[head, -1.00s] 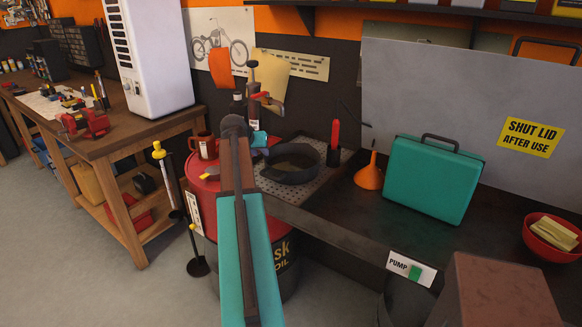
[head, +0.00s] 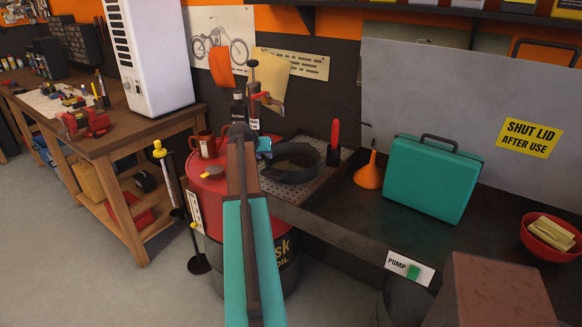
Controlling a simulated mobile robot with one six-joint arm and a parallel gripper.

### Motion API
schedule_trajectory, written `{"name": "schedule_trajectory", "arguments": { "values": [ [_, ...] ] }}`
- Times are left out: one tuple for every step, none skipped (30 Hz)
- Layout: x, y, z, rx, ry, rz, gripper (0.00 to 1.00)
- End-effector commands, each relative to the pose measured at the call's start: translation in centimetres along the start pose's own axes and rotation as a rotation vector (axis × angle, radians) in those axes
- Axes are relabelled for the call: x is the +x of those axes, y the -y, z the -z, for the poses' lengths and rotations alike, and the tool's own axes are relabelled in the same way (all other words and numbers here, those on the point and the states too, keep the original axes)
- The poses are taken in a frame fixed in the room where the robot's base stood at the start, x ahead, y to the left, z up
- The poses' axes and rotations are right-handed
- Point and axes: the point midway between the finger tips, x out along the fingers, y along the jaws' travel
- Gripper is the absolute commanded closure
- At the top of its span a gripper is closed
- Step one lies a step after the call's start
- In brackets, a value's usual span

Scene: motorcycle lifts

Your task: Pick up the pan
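The pan (head: 293,177) is a dark, round, shallow vessel. It sits on a perforated grey plate (head: 312,192) at the left end of the dark wash basin. My arm reaches up from the bottom of the head view, and its wrist is just left of the pan. My gripper (head: 264,146) shows only as a small teal part at the pan's left rim, mostly hidden behind the wrist. I cannot tell whether it touches the pan or how far its fingers are apart. The pan's left side is partly covered by my arm.
A red drum (head: 208,190) with a red mug (head: 207,146) stands left of my arm. A dark bottle (head: 239,108) and a tap (head: 266,98) rise behind. A red-handled tool (head: 335,135), orange funnel (head: 369,172) and teal case (head: 432,180) are to the right.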

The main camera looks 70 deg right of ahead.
Motion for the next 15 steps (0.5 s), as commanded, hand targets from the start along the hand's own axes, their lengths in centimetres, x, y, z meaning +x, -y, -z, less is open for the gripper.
{"name": "schedule_trajectory", "arguments": {
  "values": [
    [0.3,0.0,0.2,0.000,0.001,-0.001,0.75],
    [0.6,0.0,0.2,0.000,0.002,-0.001,0.75],
    [0.9,0.0,0.1,0.000,0.003,-0.001,0.75],
    [1.2,0.0,0.2,-0.001,0.003,-0.002,0.75],
    [1.5,0.0,0.2,-0.001,0.003,-0.002,0.75],
    [1.9,0.0,0.2,-0.001,0.002,-0.001,0.75],
    [2.2,0.0,0.2,-0.001,0.002,-0.001,0.75],
    [2.5,0.0,0.2,-0.001,0.003,-0.002,0.75],
    [3.0,0.0,0.1,-0.001,0.003,-0.002,0.75],
    [3.3,0.0,0.2,-0.001,0.003,-0.002,0.75],
    [3.6,0.0,0.2,-0.001,0.002,-0.001,0.75],
    [3.9,0.0,0.2,-0.001,0.001,-0.001,0.75],
    [4.1,0.0,0.1,-0.001,0.001,-0.001,0.75],
    [4.3,0.0,0.1,-0.001,0.002,-0.001,0.75],
    [4.4,0.0,0.0,-0.001,0.002,-0.001,0.75]
  ]
}}
